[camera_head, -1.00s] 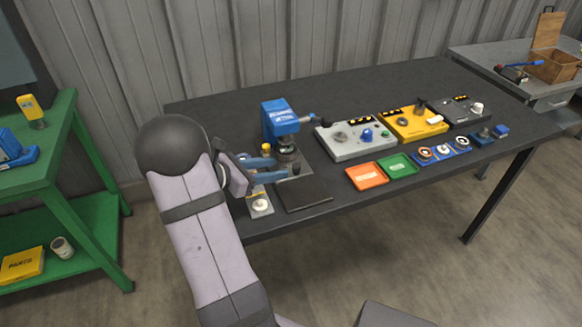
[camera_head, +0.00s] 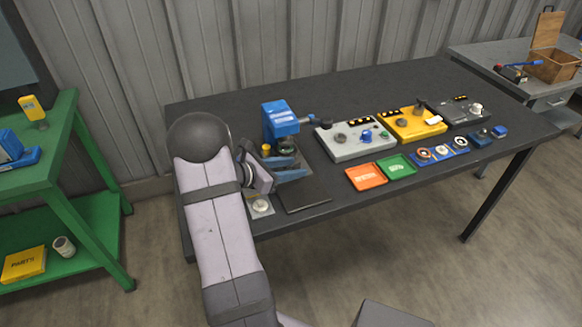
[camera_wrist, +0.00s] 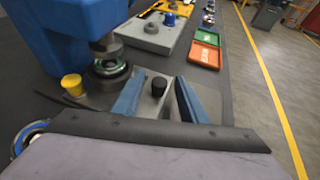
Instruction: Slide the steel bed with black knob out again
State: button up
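A blue press (camera_head: 280,118) stands at the left of the dark table; it also shows in the wrist view (camera_wrist: 85,25). The steel bed (camera_wrist: 147,75) is a grey plate under it, running out toward my gripper. Its short black knob (camera_wrist: 159,87) stands upright on the plate. My gripper (camera_wrist: 160,80) is open, with its blue fingers on either side of the knob and visible gaps between. In the head view my gripper (camera_head: 298,167) hides the knob and part of the bed. A ringed round part (camera_wrist: 110,67) sits under the press head.
A yellow knob (camera_wrist: 72,86) stands close left of my fingers. A dark mat (camera_head: 305,196) lies at the table's front edge. A grey control box (camera_head: 354,140), an orange tray (camera_head: 366,176) and a green tray (camera_head: 396,166) are to the right.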

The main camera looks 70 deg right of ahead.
grip_shut()
jog(key=s+a+b, duration=0.2)
jog(key=s+a, duration=0.5)
jog(key=shift+s+a, duration=0.35)
jog(key=shift+s, duration=0.05)
grip_release()
jog(key=shift+a, duration=0.1)
jog(key=shift+w+a+r, duration=0.2)
jog(key=shift+w+a, duration=0.05)
jog(key=shift+w, duration=0.05)
jog(key=shift+b+v, duration=0.35)
jog(key=shift+v, duration=2.9)
jog(key=shift+s, duration=0.1)
